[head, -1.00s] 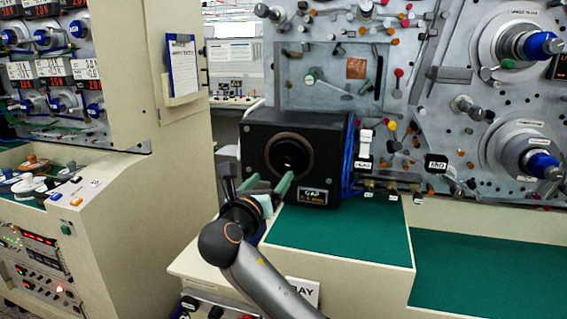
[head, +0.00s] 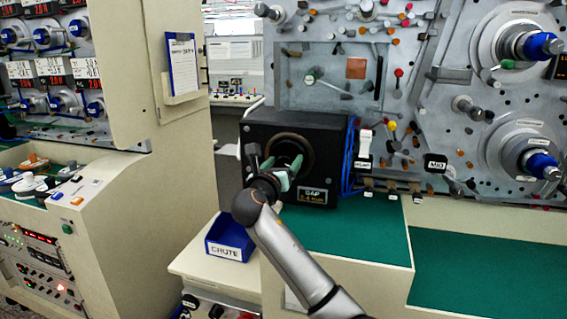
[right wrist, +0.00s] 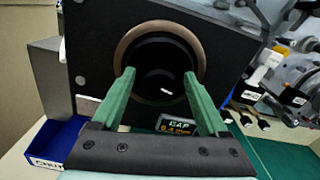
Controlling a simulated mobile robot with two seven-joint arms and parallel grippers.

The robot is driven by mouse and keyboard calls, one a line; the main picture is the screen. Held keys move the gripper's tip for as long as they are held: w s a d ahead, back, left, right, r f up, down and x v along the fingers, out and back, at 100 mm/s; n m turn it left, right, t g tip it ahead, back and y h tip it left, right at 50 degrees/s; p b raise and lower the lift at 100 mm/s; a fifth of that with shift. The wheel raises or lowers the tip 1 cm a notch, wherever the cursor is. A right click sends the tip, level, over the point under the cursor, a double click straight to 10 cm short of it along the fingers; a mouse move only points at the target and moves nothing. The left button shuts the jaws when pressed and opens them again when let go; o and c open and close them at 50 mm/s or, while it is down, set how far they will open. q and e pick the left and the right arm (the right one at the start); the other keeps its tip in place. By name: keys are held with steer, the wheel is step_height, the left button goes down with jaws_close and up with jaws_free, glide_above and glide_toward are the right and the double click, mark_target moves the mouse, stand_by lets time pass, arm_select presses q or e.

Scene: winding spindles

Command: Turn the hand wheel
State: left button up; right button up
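A black box (head: 322,140) with a copper-coloured ring (head: 306,150) and a dark round recess stands on the green bench top. The box and its ring (right wrist: 203,62) fill much of the right wrist view. Inside the ring is a dark round part (right wrist: 160,86) with a small pale mark; it looks like the hand wheel, but its shape is hard to make out. My right gripper (head: 283,165) is open in front of the ring. In the right wrist view its green fingers (right wrist: 158,75) stand apart, on either side of the dark part, and contact cannot be told. My left gripper is not in view.
The box's label (right wrist: 176,125) reads GAP 0.4 mm. A blue CHUTE bin (head: 229,240) stands left of my right arm. Blue cables (head: 349,160) run down the box's right side. A grey machine panel with knobs (head: 430,100) rises behind. The green bench (head: 480,270) is clear at right.

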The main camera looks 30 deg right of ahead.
jaws_close()
stand_by(0.4)
